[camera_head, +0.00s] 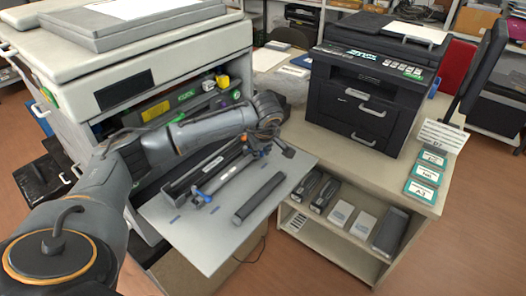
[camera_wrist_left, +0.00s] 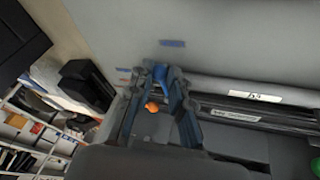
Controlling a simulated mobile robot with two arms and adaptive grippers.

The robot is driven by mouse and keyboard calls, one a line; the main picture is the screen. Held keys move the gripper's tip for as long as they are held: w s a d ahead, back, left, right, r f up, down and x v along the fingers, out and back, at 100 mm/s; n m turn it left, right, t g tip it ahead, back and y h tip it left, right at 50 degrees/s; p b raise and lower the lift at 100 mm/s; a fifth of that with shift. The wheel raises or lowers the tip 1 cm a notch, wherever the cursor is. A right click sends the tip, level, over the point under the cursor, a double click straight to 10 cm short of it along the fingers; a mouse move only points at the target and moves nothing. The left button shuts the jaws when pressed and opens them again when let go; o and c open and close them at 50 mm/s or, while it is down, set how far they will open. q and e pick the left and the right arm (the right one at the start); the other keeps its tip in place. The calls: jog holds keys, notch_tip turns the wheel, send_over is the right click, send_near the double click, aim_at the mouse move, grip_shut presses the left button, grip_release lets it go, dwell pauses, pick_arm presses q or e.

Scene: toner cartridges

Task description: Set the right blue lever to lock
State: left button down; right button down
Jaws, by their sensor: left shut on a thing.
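A long dark toner unit (camera_head: 208,170) lies on the grey open tray (camera_head: 205,250) in front of the large printer. The left blue lever (camera_head: 202,196) is at its near end. My left gripper (camera_head: 266,149) is at the far right end of the unit, pointing down. In the left wrist view, my left gripper (camera_wrist_left: 160,82) has its fingers on either side of the right blue lever (camera_wrist_left: 160,72), closed on it. An orange part (camera_wrist_left: 152,106) shows between the fingers. The lever's exact angle is hard to tell. My right gripper is out of view.
A loose dark cartridge (camera_head: 259,199) lies on the tray to the right of the unit. The big open printer (camera_head: 170,60) stands behind on the left. A black printer (camera_head: 365,100) stands on the right-hand table, with several boxes on the shelf below.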

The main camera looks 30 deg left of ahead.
pick_arm(q)
jog(key=shift+s+a+m+t+h+b, duration=0.15)
jog(key=shift+s+m+t+h+b, duration=0.35)
jog(key=shift+m, duration=0.6)
jog(key=shift+s, duration=0.1)
jog(key=c, duration=1.2)
grip_release()
jog(key=shift+r, duration=0.15)
jog(key=v, duration=1.1)
jog(key=shift+d+r, duration=0.25)
jog(key=shift+r, duration=0.1)
